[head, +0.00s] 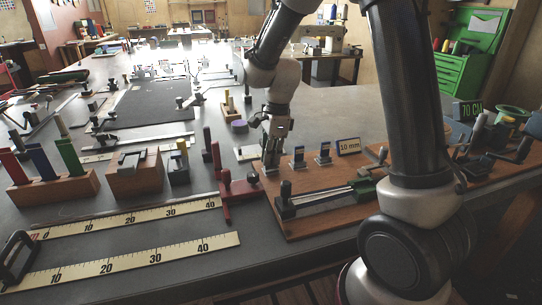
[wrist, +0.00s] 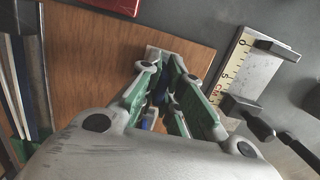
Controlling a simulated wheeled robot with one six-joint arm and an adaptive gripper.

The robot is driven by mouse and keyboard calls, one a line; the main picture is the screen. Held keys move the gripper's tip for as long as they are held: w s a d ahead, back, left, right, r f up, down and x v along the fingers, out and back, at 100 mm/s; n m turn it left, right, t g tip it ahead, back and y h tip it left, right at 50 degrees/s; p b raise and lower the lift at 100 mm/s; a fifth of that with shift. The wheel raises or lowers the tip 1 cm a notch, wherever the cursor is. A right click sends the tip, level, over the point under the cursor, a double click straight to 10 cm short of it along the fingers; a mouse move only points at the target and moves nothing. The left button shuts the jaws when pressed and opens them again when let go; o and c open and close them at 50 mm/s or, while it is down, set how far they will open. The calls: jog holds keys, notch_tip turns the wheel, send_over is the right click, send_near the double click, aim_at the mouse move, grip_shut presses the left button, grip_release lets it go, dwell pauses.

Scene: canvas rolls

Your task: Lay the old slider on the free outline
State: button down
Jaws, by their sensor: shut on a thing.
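My gripper (head: 273,150) points down over the back left part of a brown wooden board (head: 330,221). In the wrist view its green-padded fingers (wrist: 164,75) are closed on a small grey metal piece (wrist: 153,55), which I take to be the old slider; the fingers hide most of it. The piece is over the wood (wrist: 95,55); whether it touches the board I cannot tell. I cannot make out the free outline.
A red clamp (head: 238,191) stands close by on the left. A small scale plate (wrist: 233,75) lies on the grey table beside the board. Yellow rulers (head: 125,262) lie front left.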

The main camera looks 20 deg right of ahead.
jog(key=shift+f, duration=0.15)
jog(key=c, duration=1.6)
grip_release()
jog(key=r, duration=0.3)
jog(key=d+r, duration=0.1)
jog(key=r, duration=0.7)
jog(key=shift+d+r, duration=0.15)
jog(key=s+d+r+n+t, duration=0.2)
jog(key=s+d+r+n, duration=0.55)
jog(key=s, duration=0.35)
jog(key=s+d+n+t, duration=0.1)
jog(key=s+d+n, duration=0.2)
jog(key=s+n, duration=0.2)
jog(key=s+d+f+n+t+h, duration=0.1)
jog(key=s+d+n, duration=0.2)
jog(key=s+n, duration=0.2)
jog(key=s, duration=0.3)
